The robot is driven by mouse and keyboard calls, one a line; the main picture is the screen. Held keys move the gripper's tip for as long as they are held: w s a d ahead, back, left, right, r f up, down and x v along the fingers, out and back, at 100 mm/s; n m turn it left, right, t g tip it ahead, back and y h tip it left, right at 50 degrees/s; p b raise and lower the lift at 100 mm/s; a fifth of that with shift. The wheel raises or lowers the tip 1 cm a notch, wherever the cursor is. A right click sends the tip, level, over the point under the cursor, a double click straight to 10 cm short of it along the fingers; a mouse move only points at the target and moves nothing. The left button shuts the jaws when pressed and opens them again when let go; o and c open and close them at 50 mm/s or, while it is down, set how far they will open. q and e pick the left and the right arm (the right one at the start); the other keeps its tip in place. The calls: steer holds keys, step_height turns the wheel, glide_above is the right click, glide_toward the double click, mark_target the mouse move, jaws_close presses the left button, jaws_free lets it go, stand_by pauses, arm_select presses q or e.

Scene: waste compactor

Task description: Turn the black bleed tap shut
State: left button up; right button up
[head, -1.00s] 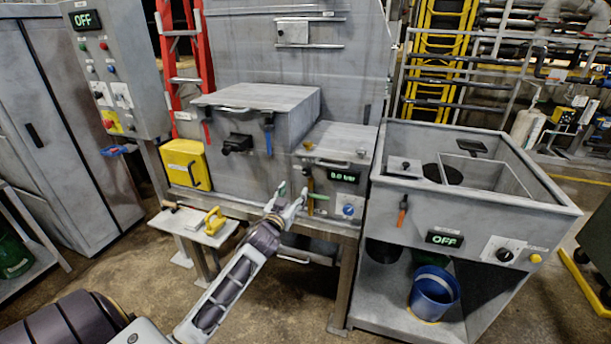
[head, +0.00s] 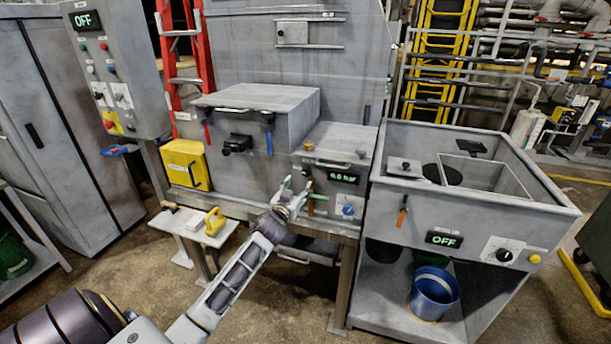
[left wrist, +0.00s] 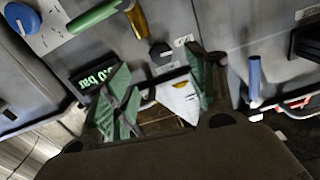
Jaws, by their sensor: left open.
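The black bleed tap (left wrist: 160,52) shows as a dark round knob beside a small white label in the left wrist view. In the head view, the dark knob (head: 306,172) is small on the front of the low grey unit, left of the lit pressure display (head: 343,177). My left gripper (head: 294,185) is just in front of that panel, close to the knob. In the left wrist view its green-padded fingers (left wrist: 165,92) are spread apart with nothing held between them. The knob lies beyond the fingertips, and I cannot tell its turn angle. My right gripper is not in view.
A green handle (left wrist: 92,16) and an amber handle (left wrist: 137,20) stick out near the knob. A blue knob (head: 348,210) sits lower right. A blue-handled lever (head: 269,142) hangs on the grey box at left. A small bench (head: 190,223) with a yellow-handled tool stands left of my forearm.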

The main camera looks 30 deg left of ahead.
mark_target(306, 174)
arm_select(q)
steer(key=shift+x, duration=4.65)
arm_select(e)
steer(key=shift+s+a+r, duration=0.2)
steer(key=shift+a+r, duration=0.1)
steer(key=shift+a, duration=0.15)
arm_select(q)
steer(key=shift+c, duration=0.4)
steer(key=c, duration=0.9)
